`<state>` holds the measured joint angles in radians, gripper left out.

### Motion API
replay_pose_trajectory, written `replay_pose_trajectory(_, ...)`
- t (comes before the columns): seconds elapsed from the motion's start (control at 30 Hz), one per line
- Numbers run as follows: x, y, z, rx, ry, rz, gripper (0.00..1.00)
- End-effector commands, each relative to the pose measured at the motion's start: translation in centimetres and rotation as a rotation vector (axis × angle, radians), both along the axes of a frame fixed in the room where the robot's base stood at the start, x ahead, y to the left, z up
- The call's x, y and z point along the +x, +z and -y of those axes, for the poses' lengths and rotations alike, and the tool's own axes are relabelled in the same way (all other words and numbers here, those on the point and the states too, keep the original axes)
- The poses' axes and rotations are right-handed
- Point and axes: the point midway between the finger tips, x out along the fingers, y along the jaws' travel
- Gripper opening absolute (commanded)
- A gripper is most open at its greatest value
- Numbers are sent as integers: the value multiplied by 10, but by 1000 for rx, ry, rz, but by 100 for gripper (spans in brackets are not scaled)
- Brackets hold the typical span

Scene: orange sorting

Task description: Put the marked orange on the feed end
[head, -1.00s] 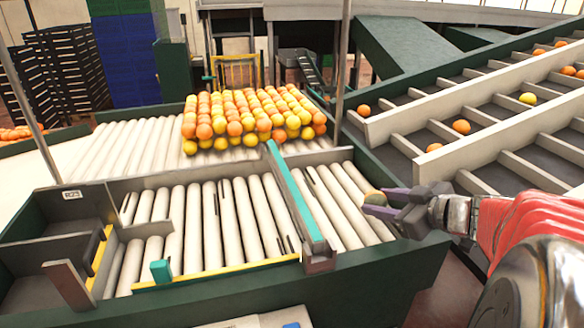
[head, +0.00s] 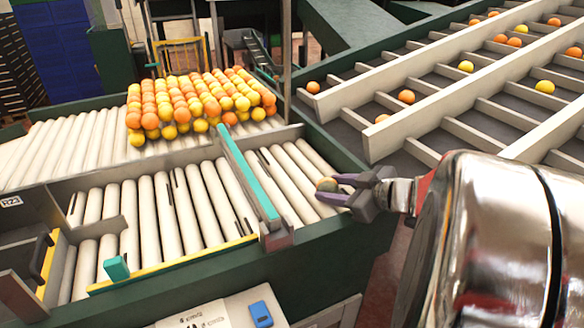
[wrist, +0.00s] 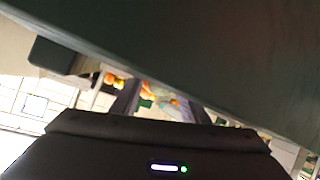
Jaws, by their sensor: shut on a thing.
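My gripper (head: 334,191), with purple fingers, is shut on a small dull orange (head: 326,184) at its fingertips. Its colour looks brownish yellow with a greenish tint, and I cannot make out a mark on it. The gripper is over the right side of the roller bed (head: 290,180), right of the teal bar (head: 247,172). I cannot tell how high the fruit is above the rollers. In the wrist view the fingers show small and dark, and the held fruit is not clear. No label in view names the feed end.
A large block of oranges and yellow fruit (head: 190,105) lies on the rollers behind. White-walled sloping lanes (head: 450,80) with scattered fruit are at the right. A green side wall (head: 345,150) borders the roller bed. A blue object (head: 261,314) is on the front panel.

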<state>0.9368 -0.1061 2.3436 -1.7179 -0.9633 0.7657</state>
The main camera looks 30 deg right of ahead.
Motion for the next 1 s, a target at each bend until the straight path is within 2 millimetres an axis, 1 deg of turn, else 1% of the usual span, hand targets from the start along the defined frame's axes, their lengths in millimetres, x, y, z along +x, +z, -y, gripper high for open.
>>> replay_pose_trajectory(0.5, -2, -18, 0, 1, 0, -12, 18)
replay_pose_trajectory(0.63, -2, -19, 0, 0, 1, -12, 18)
replay_pose_trajectory(0.67, -2, -19, 0, 0, 1, -13, 42)
replay_pose_trajectory(0.77, -2, -19, 0, 0, 1, -13, 49)
replay_pose_trajectory(1.0, -2, -18, 0, 0, 0, -13, 49)
